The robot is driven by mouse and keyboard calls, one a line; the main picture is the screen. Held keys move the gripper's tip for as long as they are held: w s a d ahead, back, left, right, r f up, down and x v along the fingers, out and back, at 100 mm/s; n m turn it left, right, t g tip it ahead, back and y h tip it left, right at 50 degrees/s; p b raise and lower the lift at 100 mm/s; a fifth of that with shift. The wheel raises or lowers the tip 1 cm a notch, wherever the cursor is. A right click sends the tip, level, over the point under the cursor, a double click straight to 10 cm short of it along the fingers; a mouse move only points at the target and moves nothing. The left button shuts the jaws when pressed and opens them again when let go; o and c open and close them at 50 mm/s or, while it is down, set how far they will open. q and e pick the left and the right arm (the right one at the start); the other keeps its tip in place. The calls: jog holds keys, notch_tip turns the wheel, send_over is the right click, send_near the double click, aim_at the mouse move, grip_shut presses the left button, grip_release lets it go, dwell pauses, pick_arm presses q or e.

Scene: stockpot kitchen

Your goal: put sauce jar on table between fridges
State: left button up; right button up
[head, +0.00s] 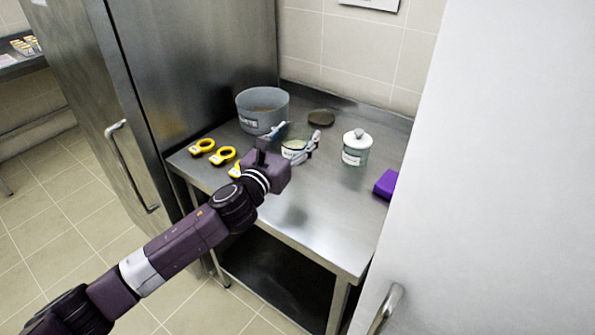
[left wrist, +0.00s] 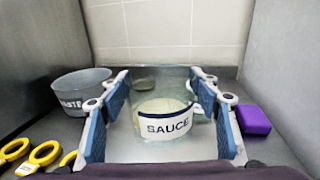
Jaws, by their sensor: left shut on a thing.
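My left gripper (head: 297,132) is shut on the sauce jar (head: 293,149), its blue-padded fingers on either side of the glass. The jar is clear, with a white label; the word SAUCE reads plainly in the left wrist view (left wrist: 166,124). It looks upright, over the steel table (head: 313,230) between two fridges. I cannot tell whether its base touches the tabletop. The left fridge (head: 190,70) is steel; the right one (head: 500,150) looks pale. My right gripper is not in view.
A grey waste bin (head: 262,112) stands behind left of the jar. A lidded jar (head: 355,150) and a purple block (head: 386,185) are to the right. Several yellow ring-shaped items (head: 222,155) lie at the left edge. A dark round disc (head: 321,118) lies behind. The front tabletop is clear.

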pick_arm(q)
notch_tip(320, 180, down, 7)
jog(key=shift+f+b, duration=0.1)
jog(key=shift+b, duration=0.6)
jog(key=shift+f+b, duration=0.55)
jog(key=shift+f, duration=1.5)
jog(key=o, duration=1.5)
jog(key=shift+f, duration=0.15)
jog(key=shift+o, duration=0.2)
jog(key=shift+s, duration=0.1)
jog(key=v, duration=1.2)
jog(key=shift+a, duration=0.1)
